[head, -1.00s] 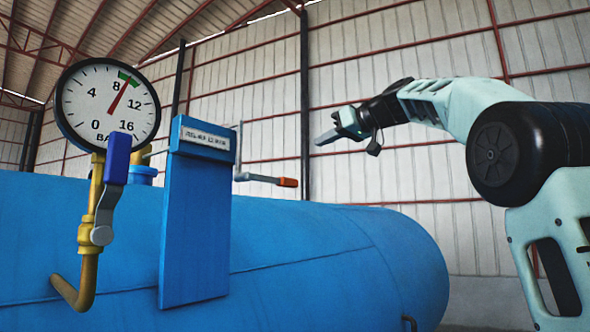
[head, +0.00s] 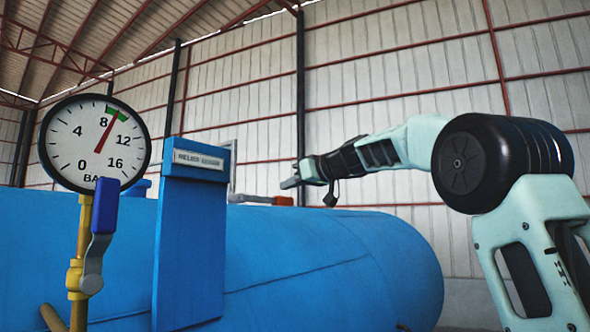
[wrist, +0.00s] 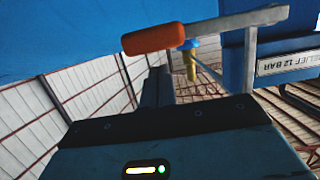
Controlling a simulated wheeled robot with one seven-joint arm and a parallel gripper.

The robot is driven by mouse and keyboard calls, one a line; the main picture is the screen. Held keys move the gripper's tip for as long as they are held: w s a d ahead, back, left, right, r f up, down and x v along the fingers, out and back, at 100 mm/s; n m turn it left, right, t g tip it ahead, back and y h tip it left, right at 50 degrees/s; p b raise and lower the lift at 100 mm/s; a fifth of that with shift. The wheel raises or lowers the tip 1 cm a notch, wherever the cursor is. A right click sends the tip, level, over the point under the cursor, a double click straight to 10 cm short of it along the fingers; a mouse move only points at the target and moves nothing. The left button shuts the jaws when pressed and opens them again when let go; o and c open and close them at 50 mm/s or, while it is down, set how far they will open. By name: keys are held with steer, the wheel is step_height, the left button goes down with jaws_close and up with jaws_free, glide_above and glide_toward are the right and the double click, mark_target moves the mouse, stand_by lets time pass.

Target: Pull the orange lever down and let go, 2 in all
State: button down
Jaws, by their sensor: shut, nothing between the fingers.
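The orange-gripped lever (head: 283,201) sticks out to the right of the blue post on a grey rod, roughly level. In the wrist view its orange grip (wrist: 152,39) lies across the picture, just beyond my fingertips, with the rod running right. My gripper (head: 290,183) is shut and empty. In the head view it appears just above the orange grip; contact cannot be told. In the wrist view my shut fingers (wrist: 157,85) point toward the grip. The dial gauge (head: 95,143) has its red needle between 8 and 12, near the green band.
The blue post (head: 190,240) with a relief label stands left of the lever; the label (wrist: 288,62) also shows in the wrist view. A blue-handled valve (head: 104,210) sits on yellow pipe under the gauge. The large blue tank (head: 330,260) fills the lower middle. Air right of the lever is free.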

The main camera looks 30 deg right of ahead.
steer(key=shift+f, duration=0.55)
steer(key=shift+f, duration=0.15)
step_height(320, 180, down, 10)
steer(key=a+m+y+b, duration=0.1)
steer(key=m+b, duration=0.4)
steer(key=b, duration=0.8)
steer(key=shift+s+m+y+b, duration=0.2)
steer(key=shift+m+y+b, duration=0.15)
steer(key=shift+y, duration=0.45)
steer(key=shift+a+f+g, duration=0.1)
steer(key=shift+a+g, duration=0.05)
steer(key=shift+g, duration=0.15)
